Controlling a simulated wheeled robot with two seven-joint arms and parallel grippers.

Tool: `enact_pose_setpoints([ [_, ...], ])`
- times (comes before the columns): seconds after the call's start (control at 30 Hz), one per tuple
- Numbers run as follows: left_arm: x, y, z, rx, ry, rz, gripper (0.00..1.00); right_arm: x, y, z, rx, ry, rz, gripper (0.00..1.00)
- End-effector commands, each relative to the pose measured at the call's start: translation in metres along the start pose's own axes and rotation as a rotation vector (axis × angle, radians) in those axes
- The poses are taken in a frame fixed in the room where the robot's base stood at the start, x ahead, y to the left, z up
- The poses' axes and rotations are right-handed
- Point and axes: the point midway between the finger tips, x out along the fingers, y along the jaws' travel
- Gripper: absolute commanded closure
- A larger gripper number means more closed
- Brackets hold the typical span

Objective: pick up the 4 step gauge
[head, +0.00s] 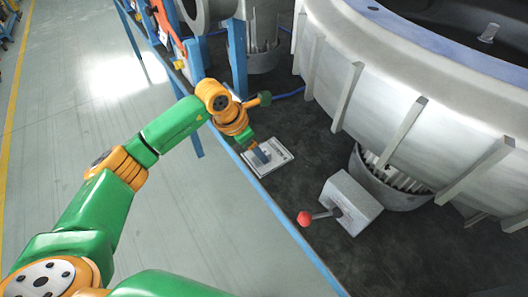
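My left arm comes in from the left. Its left gripper (260,153) points down over a white flat booklet or sheet (281,159) on the dark bench top near its left edge. The blue-grey end of the gripper covers part of the sheet. At this size I cannot tell whether its fingers are open or shut, or whether they touch anything. I cannot make out a step gauge for certain; it may be hidden at the gripper. My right gripper is not in view.
A grey box with a red-knobbed lever (350,205) stands right of the sheet. A large ribbed metal casing (400,95) fills the upper right. A finned grey cylinder (385,180) stands under it. Blue posts (237,60) rise at the bench's left edge.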

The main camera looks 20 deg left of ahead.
Motion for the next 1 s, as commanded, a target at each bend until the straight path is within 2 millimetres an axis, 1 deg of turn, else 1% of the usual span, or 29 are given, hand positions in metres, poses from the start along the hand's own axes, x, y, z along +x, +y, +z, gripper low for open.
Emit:
enact_pose_setpoints([
  [0.03, 0.008, -0.001, 0.001, -0.002, 0.003, -0.005, 0.28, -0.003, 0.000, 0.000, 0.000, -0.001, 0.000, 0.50],
  [0.13, 0.021, 0.000, 0.001, 0.000, 0.000, -0.003, 0.28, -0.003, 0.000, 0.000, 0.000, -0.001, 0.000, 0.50],
  [0.33, 0.024, 0.000, 0.001, 0.000, -0.002, -0.002, 0.28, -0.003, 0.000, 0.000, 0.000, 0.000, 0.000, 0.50],
  [0.37, 0.024, 0.000, 0.001, 0.000, -0.002, -0.002, 0.30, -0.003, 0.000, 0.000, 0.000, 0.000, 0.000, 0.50],
  [0.4, 0.024, 0.000, 0.001, 0.000, -0.002, -0.002, 0.41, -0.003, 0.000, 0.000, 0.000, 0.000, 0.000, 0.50],
  [0.47, 0.024, 0.000, 0.001, 0.000, -0.002, -0.002, 0.57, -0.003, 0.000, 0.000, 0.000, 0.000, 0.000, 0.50],
  [0.5, 0.024, 0.000, 0.001, -0.001, -0.002, -0.002, 0.68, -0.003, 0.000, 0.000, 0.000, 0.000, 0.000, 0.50],
  [0.57, 0.024, 0.000, 0.001, -0.001, -0.002, -0.002, 0.84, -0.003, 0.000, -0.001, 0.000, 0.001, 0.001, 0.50],
  [0.6, 0.024, 0.000, 0.001, -0.001, -0.002, -0.002, 0.95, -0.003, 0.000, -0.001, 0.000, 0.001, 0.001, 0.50],
  [0.63, 0.024, 0.000, 0.001, -0.001, -0.002, -0.002, 1.00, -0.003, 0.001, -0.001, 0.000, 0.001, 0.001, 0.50],
  [1.0, 0.022, 0.000, 0.002, 0.000, -0.004, -0.002, 1.00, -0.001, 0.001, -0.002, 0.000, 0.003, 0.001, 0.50],
])
